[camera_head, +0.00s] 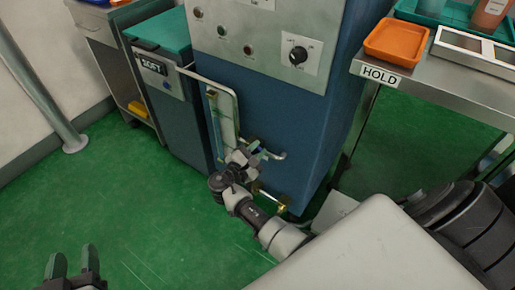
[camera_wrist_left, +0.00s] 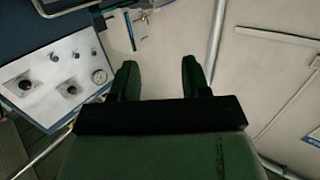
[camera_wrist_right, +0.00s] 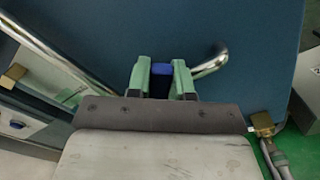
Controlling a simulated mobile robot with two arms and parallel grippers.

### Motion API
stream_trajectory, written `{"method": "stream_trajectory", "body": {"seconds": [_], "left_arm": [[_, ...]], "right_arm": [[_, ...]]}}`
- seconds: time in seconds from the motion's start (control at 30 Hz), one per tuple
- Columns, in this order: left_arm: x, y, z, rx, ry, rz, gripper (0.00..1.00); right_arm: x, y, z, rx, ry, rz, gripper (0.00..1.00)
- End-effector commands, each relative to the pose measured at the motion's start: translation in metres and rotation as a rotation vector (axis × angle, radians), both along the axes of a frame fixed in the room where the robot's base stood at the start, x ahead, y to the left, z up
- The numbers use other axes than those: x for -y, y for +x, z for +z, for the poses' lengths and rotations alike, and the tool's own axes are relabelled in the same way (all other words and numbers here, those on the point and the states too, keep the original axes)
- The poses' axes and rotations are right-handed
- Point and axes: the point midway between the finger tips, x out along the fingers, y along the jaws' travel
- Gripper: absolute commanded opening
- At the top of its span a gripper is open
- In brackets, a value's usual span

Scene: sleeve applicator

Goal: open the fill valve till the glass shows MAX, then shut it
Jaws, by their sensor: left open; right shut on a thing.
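My right gripper (camera_head: 247,155) is at the front of the blue machine cabinet (camera_head: 305,120). In the right wrist view its fingers (camera_wrist_right: 162,80) are shut on a small blue handle (camera_wrist_right: 162,69), which looks like the fill valve's. A bent metal pipe (camera_wrist_right: 212,62) runs beside the fingers. A narrow upright tube with a brass top fitting (camera_head: 212,95), seemingly the sight glass, stands left of the gripper; its level and MAX mark cannot be read. My left gripper (camera_head: 73,265) is open and empty, low at the left, away from the cabinet.
A grey unit with a teal top and "SOFT" sign (camera_head: 152,66) stands left of the cabinet. A steel table with a "HOLD" label (camera_head: 380,76) and an orange tray (camera_head: 397,41) is at the right. A brass fitting (camera_head: 283,208) sits low on the cabinet. The green floor (camera_head: 150,205) at left is clear.

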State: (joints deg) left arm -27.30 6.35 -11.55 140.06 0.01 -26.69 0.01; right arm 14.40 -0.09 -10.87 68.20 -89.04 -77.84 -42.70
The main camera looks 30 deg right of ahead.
Motion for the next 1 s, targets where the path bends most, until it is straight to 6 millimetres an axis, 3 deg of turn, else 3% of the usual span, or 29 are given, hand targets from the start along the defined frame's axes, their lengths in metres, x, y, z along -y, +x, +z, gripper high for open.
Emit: {"method": "stream_trajectory", "body": {"seconds": [0.27,0.5,0.8,1.0], "left_arm": [[-0.018,-0.030,-0.050,-0.457,0.111,0.031,0.47],[-0.036,-0.075,-0.080,-0.819,0.191,0.056,0.47],[-0.054,-0.129,-0.094,-1.153,0.258,0.079,0.47],[-0.054,-0.129,-0.090,-1.155,0.259,0.079,0.47]], "right_arm": [[-0.004,0.007,0.009,-0.153,-0.063,0.001,0.00],[-0.007,0.015,0.012,-0.302,-0.125,0.000,0.00],[-0.011,0.026,0.014,-0.496,-0.204,0.001,0.00],[-0.014,0.031,0.014,-0.588,-0.243,-0.001,0.00]]}}
